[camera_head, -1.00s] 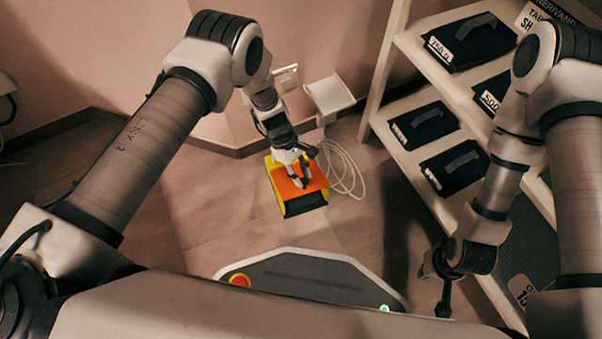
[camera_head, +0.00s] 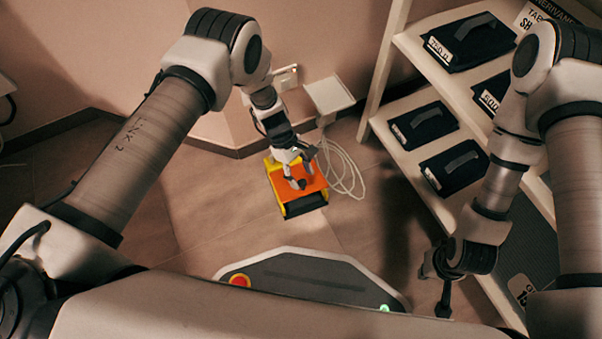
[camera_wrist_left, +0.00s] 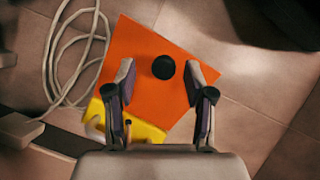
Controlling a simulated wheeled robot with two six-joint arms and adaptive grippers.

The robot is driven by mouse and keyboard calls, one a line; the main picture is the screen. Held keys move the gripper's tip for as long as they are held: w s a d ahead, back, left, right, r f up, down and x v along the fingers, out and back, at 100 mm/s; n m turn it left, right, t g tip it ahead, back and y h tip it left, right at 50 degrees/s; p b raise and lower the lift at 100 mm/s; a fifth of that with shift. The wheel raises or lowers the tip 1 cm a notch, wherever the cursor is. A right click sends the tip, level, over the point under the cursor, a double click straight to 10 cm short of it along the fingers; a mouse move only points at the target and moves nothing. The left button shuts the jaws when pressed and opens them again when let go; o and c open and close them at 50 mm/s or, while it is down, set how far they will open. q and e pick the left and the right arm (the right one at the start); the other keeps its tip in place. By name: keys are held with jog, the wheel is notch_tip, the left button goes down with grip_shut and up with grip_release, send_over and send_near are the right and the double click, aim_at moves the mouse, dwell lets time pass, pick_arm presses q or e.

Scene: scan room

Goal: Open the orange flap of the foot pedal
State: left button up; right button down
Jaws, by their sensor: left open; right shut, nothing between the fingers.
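The foot pedal has a yellow body (camera_head: 280,204) and a dark front, and sits on the floor below my left arm. Its orange flap (camera_head: 315,179) lies over the top of the body, apparently low. The flap (camera_wrist_left: 145,60) fills the middle of the left wrist view, with a round black knob (camera_wrist_left: 163,67) on it. My left gripper (camera_head: 299,184) is open over the flap. In the wrist view its fingers (camera_wrist_left: 165,88) are spread on both sides of the knob, apart from it. My right gripper (camera_head: 443,308) is shut and empty, away from the pedal at the lower right.
A white cable (camera_head: 345,170) lies coiled on the floor beside the pedal, below a white wall-side tray (camera_head: 329,95). A shelf (camera_head: 380,118) with dark labelled bags stands at right. My base is in front of the pedal. Floor left of the pedal is clear.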

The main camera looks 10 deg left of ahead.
pick_arm(q)
jog(key=v, duration=1.1)
jog(key=shift+a+r, duration=0.2)
jog(key=shift+r, duration=0.05)
jog(key=shift+w, duration=0.15)
jog(key=shift+c, duration=0.3)
